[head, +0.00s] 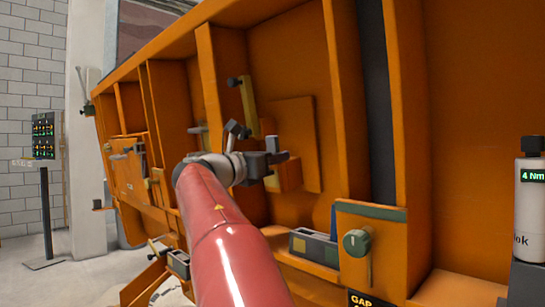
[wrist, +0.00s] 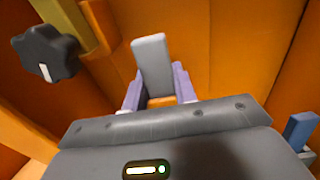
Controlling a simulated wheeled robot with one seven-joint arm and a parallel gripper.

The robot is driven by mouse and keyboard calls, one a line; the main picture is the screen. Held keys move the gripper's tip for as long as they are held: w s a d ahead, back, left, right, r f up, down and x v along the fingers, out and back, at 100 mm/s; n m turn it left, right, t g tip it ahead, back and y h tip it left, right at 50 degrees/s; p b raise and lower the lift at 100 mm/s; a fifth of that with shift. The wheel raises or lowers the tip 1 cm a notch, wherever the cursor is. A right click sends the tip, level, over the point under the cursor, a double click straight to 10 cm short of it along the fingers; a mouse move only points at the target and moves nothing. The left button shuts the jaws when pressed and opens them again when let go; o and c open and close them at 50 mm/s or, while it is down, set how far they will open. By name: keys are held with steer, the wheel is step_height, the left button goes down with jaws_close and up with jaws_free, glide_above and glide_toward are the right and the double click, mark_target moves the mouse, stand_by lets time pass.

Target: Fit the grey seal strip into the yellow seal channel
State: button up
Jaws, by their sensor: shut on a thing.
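My gripper (head: 268,164) is at the end of my red arm, in front of the orange panel. In the wrist view my gripper (wrist: 158,88) has its two pale fingers shut on a flat grey piece, which looks like the grey seal strip (wrist: 152,62). The strip stands out past the fingertips. A narrow upright yellow piece, which looks like the yellow seal channel (head: 249,108), is on the orange structure just above and left of my gripper. It shows at the upper left of the wrist view (wrist: 66,16). The strip is apart from it.
A black knob (wrist: 45,53) stands out beside the yellow piece. Orange ribs (head: 208,85) border the bay. A grey box (head: 314,247) and a panel with a green knob (head: 356,243) stand lower right. A grey bottle-like tool (head: 530,190) is at the far right.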

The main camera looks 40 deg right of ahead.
steer(key=shift+f, duration=0.1)
steer(key=o, duration=1.1)
steer(key=shift+o, duration=0.6)
steer(key=o, duration=0.4)
